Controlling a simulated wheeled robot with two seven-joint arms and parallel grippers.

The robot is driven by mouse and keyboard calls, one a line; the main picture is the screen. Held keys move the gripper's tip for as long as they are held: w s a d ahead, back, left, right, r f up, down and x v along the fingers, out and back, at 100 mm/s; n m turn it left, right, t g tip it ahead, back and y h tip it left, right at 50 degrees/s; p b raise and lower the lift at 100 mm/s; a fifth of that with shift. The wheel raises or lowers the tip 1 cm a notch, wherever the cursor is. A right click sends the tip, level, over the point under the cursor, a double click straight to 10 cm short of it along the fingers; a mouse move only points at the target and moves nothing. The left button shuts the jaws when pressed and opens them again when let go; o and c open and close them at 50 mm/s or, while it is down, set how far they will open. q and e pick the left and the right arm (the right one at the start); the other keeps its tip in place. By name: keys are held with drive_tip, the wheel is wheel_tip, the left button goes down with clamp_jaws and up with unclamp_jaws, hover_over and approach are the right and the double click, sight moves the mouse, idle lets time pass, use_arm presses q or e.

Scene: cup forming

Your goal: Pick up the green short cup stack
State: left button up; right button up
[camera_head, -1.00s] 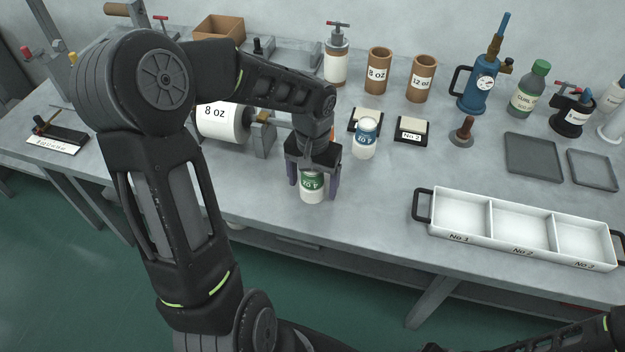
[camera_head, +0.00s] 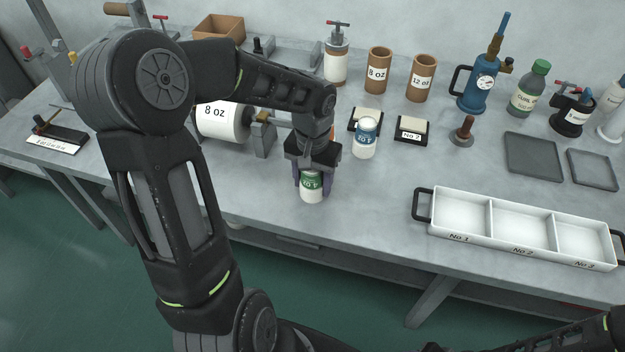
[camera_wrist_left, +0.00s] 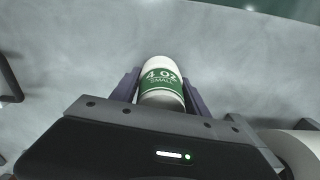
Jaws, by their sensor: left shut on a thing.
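The green short cup stack (camera_head: 312,187) is white with a green band and stands upright on the grey bench near its front edge. In the left wrist view the stack (camera_wrist_left: 162,82) reads "4 OZ SMALL". My left gripper (camera_head: 313,186) reaches down over it from above, with a finger on each side. It is shut on the stack, and the fingers hide part of its sides. It also shows in the left wrist view (camera_wrist_left: 160,92). Only a bit of my right arm shows at the lower right; its gripper is out of view.
A blue-banded cup stack (camera_head: 365,138) stands just right and behind. A white three-part tray (camera_head: 462,236) lies to the right. A large roll marked 8 oz (camera_head: 222,122) is at the left. The bench between the stack and the tray is clear.

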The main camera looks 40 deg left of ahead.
use_arm(q)
drive_tip(key=shift+c, duration=1.3)
drive_tip(key=shift+r, duration=0.1)
wheel_tip(320, 180, up, 10)
drive_tip(key=shift+f+b, duration=0.1)
drive_tip(key=shift+b, duration=0.35)
